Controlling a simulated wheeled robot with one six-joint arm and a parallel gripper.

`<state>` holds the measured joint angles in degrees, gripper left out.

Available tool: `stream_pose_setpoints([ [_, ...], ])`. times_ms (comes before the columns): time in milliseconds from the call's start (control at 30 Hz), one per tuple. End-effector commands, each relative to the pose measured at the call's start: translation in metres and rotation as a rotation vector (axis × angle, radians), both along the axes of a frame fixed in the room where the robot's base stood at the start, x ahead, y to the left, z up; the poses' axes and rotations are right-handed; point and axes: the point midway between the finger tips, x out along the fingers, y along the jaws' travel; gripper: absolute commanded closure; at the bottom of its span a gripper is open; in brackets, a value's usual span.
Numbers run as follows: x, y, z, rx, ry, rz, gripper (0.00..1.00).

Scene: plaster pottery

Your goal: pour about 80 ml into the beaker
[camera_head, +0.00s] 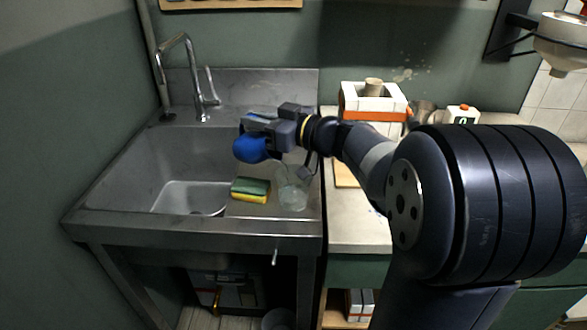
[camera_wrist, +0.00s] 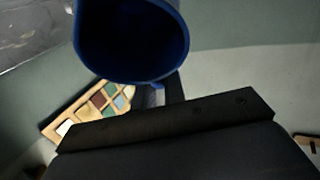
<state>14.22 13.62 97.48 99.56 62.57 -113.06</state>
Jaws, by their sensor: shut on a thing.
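My gripper (camera_head: 245,128) is shut on a blue vessel (camera_head: 251,149) and holds it above the sink, tilted to the side. The blue vessel also shows large in the wrist view (camera_wrist: 130,45), with its dark rounded opening or hollow towards the camera; I cannot see any liquid in it. A clear beaker (camera_head: 293,194) stands in the right part of the sink, below and to the right of the blue vessel. Its contents cannot be made out. My wrist hides part of the space above the beaker.
A yellow and green sponge (camera_head: 251,190) lies left of the beaker. The sink (camera_head: 140,160) has a tap (camera_head: 185,75) at the back left. On the counter to the right stand a white and orange box (camera_head: 374,102) with a cup and a scale-like device (camera_head: 462,114).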

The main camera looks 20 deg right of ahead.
Motion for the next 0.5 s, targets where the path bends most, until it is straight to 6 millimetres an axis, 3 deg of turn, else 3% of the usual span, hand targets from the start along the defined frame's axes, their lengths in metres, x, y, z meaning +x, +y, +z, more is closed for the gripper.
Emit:
stream_pose_setpoints([
  [33,0.002,0.002,0.010,-0.015,0.019,0.003,1.00],
  [500,0.008,0.009,-0.011,-0.112,0.102,0.002,1.00],
])
